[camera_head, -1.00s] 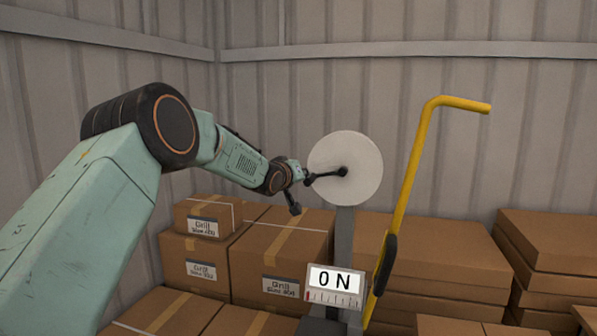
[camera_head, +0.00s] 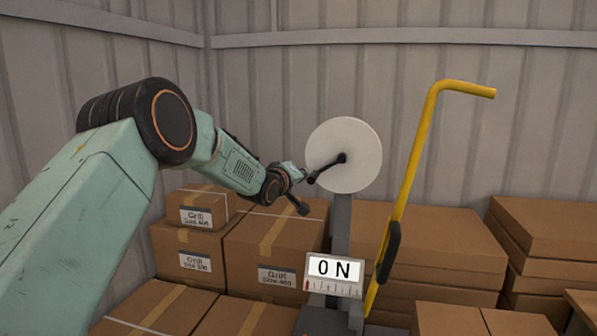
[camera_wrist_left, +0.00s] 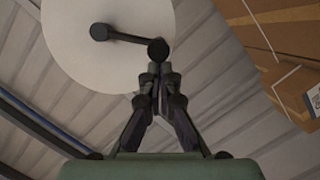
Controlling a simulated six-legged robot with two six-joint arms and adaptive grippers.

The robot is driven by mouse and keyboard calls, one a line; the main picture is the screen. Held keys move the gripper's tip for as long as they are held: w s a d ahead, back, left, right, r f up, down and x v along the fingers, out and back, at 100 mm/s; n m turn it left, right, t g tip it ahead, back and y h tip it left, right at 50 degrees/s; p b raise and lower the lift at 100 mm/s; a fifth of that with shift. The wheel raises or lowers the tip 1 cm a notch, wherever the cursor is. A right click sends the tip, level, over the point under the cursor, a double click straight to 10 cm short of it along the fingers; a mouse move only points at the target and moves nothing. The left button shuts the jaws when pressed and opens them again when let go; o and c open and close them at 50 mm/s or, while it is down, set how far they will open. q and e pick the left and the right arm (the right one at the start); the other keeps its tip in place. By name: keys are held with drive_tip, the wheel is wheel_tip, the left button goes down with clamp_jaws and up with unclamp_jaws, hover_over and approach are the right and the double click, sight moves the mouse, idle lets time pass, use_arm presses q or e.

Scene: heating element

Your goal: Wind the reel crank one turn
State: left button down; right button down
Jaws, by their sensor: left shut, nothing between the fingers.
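The white reel disc (camera_head: 357,175) stands upright on a grey post. Its dark crank arm (camera_head: 327,168) runs from the hub down to the left, ending in a dark handle (camera_head: 312,178). My left gripper (camera_head: 304,176) is at the handle, left of the disc. In the left wrist view the fingers (camera_wrist_left: 160,75) are shut with nothing between them. Their tips are right by the round handle knob (camera_wrist_left: 159,51); I cannot tell whether they touch it. The disc (camera_wrist_left: 105,75) and crank arm (camera_wrist_left: 128,39) show behind. My right gripper is not in view.
A yellow bent lever (camera_head: 412,165) with a black grip stands right of the reel. A gauge (camera_head: 334,275) reading "0 N" sits below the disc. Cardboard boxes (camera_head: 430,250) are stacked along the corrugated wall. The space above the reel is clear.

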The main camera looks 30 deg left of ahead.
use_arm(q)
drive_tip(key=w+d+f+n+t+b, duration=0.1)
drive_tip(key=d+f+n+t+b, duration=0.1)
drive_tip(key=d+f+n+b, duration=0.4)
drive_tip(key=shift+w+f+n+h, duration=0.25)
drive_tip(key=shift+f+n+h, duration=0.15)
drive_tip(key=shift+n, duration=0.8)
drive_tip(key=shift+d, duration=0.2)
drive_tip(key=shift+a, duration=0.1)
